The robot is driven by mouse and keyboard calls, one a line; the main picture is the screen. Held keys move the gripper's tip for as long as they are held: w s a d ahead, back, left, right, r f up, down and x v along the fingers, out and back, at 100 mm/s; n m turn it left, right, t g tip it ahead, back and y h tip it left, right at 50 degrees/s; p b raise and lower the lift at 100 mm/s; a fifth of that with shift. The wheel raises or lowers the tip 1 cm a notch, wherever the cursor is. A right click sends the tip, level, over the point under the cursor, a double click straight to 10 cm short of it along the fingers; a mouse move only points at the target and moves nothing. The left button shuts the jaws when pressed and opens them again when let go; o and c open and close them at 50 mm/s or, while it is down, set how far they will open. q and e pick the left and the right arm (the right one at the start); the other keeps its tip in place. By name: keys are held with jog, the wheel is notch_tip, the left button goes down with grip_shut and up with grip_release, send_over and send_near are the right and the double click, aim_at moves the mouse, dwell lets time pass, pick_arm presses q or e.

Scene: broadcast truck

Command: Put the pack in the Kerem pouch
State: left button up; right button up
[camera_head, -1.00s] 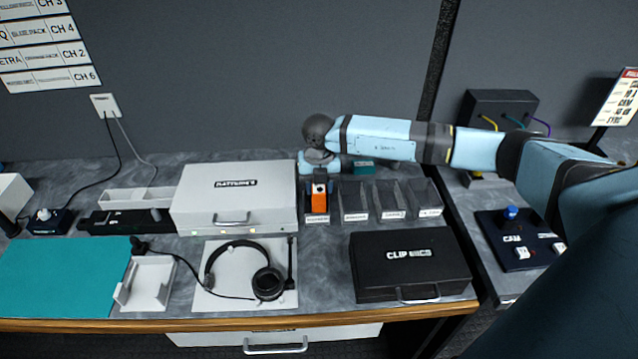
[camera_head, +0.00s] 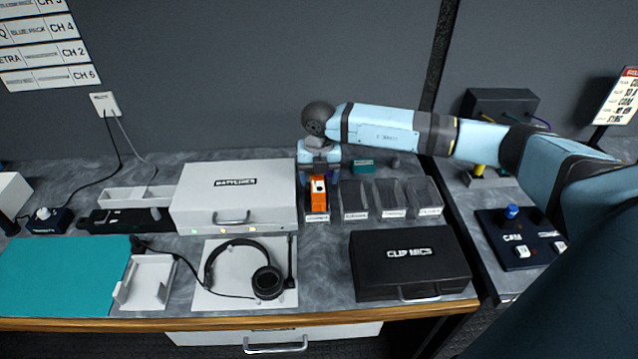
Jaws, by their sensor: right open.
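An orange pack (camera_head: 318,200) stands in the leftmost of several small dark pouches in a row, right of the white case. The labels on the pouch fronts are too small to read, so I cannot tell which one is Kerem. My right gripper (camera_head: 319,176) is open, directly over and behind the top of the pack, its fingers pointing down on either side of it. I cannot tell whether they touch it. The other pouches, such as the second one (camera_head: 355,196), look empty. My left gripper is not in view.
The white case (camera_head: 205,208) is close on the left of the pouches. A black CLIP MICS case (camera_head: 385,268) lies in front of them. A headset (camera_head: 268,281) rests on a pale mat. A small teal object (camera_head: 363,166) sits behind the pouches.

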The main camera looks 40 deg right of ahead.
notch_tip(320, 180, up, 9)
jog(key=b, duration=0.1)
jog(key=shift+r, duration=0.2)
dwell(0.4)
